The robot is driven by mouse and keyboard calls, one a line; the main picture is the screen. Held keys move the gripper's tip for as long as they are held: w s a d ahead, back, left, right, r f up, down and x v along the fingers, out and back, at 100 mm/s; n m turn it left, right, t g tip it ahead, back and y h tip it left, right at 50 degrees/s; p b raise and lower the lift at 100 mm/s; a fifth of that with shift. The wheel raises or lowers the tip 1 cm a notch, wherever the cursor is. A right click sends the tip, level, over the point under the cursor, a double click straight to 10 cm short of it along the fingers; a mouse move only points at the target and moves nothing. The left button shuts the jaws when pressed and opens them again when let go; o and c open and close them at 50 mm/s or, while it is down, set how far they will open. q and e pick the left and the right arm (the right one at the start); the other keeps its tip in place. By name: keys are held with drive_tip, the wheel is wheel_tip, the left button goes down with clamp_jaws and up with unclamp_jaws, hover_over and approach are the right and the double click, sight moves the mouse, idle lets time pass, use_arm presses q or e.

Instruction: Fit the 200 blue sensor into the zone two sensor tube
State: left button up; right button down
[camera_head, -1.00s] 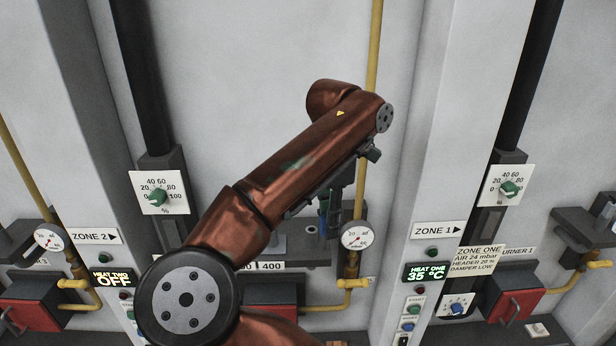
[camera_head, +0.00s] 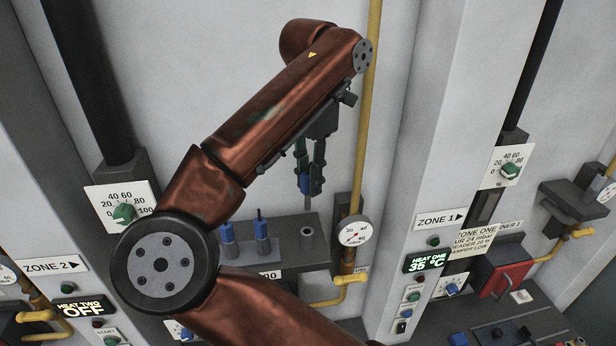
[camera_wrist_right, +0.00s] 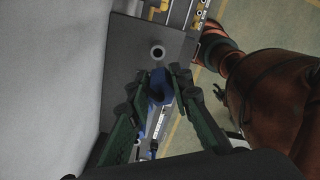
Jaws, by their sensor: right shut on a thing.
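My right gripper (camera_head: 311,188) is shut on a blue sensor (camera_head: 304,183), with a thin grey probe pointing down from it. The held blue sensor also shows in the right wrist view (camera_wrist_right: 160,90), between the green fingers; its number is not readable. It hangs above a grey shelf (camera_head: 285,252), over or close to an open round socket (camera_head: 307,232). That socket also shows in the wrist view (camera_wrist_right: 157,52). Two other blue sensors, left (camera_head: 227,233) and right (camera_head: 262,230), stand in the shelf. I cannot pick out the zone two sensor tube. My left gripper is not in view.
A yellow pipe (camera_head: 373,100) and a round gauge (camera_head: 355,232) stand right of the shelf. A ZONE 2 sign (camera_head: 52,265) is on the left column, a ZONE 1 sign (camera_head: 439,219) on the right one.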

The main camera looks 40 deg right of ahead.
sight(308, 200)
drive_tip(key=shift+w, duration=0.1)
drive_tip(key=shift+w+f, duration=0.2)
drive_tip(key=shift+f, duration=0.05)
wheel_tip(308, 200, down, 5)
drive_tip(key=b, duration=0.4)
drive_tip(key=shift+f, duration=0.25)
drive_tip(key=shift+s, duration=0.1)
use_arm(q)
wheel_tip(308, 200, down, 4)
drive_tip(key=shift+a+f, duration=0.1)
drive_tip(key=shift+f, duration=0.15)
